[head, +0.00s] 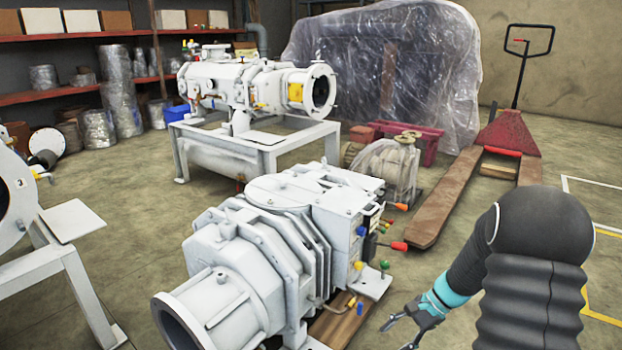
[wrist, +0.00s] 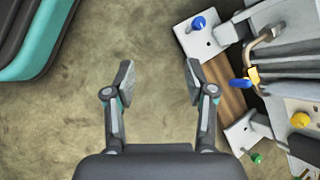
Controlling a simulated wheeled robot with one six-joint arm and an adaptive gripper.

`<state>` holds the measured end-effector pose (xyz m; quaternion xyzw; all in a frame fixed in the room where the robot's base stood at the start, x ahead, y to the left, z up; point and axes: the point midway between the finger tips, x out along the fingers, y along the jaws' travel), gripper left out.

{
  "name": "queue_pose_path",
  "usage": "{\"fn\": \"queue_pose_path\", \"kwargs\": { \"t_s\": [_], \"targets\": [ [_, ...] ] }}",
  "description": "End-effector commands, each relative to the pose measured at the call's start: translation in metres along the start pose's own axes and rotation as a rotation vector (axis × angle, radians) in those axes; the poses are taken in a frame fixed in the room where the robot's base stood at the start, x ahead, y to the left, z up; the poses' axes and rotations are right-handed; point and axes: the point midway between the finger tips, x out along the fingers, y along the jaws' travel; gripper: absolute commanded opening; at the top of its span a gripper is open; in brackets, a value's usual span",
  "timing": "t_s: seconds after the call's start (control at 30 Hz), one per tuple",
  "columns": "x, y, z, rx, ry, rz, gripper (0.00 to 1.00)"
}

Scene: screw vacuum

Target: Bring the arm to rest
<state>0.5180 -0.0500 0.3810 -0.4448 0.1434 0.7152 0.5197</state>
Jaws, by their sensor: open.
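My gripper (head: 398,332) is at the lower right of the head view, at the end of my bent arm, just right of the white screw vacuum pump (head: 262,225). In the wrist view my gripper (wrist: 158,85) is open, with its two fingers apart and bare floor between them. Nothing is held. The pump's near side also shows in the wrist view (wrist: 285,65), close to the right finger; I cannot tell whether they touch. Part of my gripper in the head view is cut off or hidden by my arm.
A red pallet jack (head: 508,135) stands behind my arm. A second white pump (head: 240,85) rests on a frame (head: 250,140) farther back. A plastic-wrapped load (head: 385,60) stands against the wall. Floor is free at the right.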

Motion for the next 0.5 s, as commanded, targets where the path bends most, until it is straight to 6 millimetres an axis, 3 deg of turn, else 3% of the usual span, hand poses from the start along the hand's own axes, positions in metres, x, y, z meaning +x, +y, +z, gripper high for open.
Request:
{"fn": "queue_pose_path", "kwargs": {
  "t_s": [0.1, 0.5],
  "targets": [
    [-0.023, 0.011, 0.033, -0.141, 0.077, 0.073, 0.55],
    [-0.085, 0.052, 0.123, -0.558, 0.317, 0.286, 0.55]
  ]
}}
